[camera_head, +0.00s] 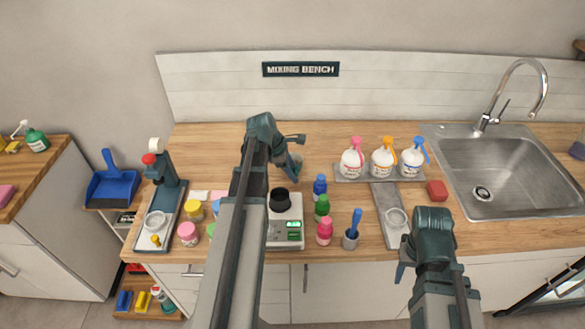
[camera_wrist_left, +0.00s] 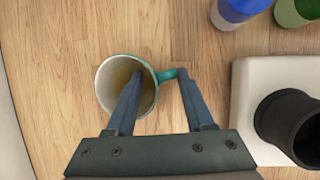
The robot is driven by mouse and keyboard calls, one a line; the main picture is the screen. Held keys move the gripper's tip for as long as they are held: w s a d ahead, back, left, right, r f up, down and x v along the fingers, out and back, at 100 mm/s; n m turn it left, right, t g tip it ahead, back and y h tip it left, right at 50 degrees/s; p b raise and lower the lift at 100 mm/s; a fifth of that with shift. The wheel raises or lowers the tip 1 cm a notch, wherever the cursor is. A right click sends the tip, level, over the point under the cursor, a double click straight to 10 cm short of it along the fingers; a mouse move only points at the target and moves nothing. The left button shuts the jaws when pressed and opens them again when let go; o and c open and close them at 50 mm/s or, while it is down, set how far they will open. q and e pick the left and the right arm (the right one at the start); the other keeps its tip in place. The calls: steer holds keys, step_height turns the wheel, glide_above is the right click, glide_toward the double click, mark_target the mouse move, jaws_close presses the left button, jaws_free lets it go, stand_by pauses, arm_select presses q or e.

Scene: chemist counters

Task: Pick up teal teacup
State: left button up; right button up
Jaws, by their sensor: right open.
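The teal teacup (camera_wrist_left: 104,85) stands upright on the wooden counter in the left wrist view. It has a pale inside, a teal rim and a teal handle (camera_wrist_left: 168,74) on its right. My left gripper (camera_wrist_left: 158,85) is open around the handle. Its left finger overlaps the cup's mouth and its right finger is just past the handle; I cannot tell how deep they reach. In the head view the cup (camera_head: 298,161) is mostly hidden by my left gripper (camera_head: 297,147). My right gripper (camera_head: 402,272) is open and empty at the counter's front edge.
A white scale (camera_head: 291,234) with a black cup (camera_head: 279,199) stands close in front of the teacup. Blue (camera_head: 320,186) and green (camera_head: 322,205) bottles stand to the right. A tray with white bottles (camera_head: 382,162) is further right, before the sink (camera_head: 500,170).

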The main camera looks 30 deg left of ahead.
arm_select(q)
jaws_close()
steer(key=shift+r, duration=0.15)
stand_by(0.4)
step_height(320, 180, up, 10)
steer(key=p, duration=1)
stand_by(0.4)
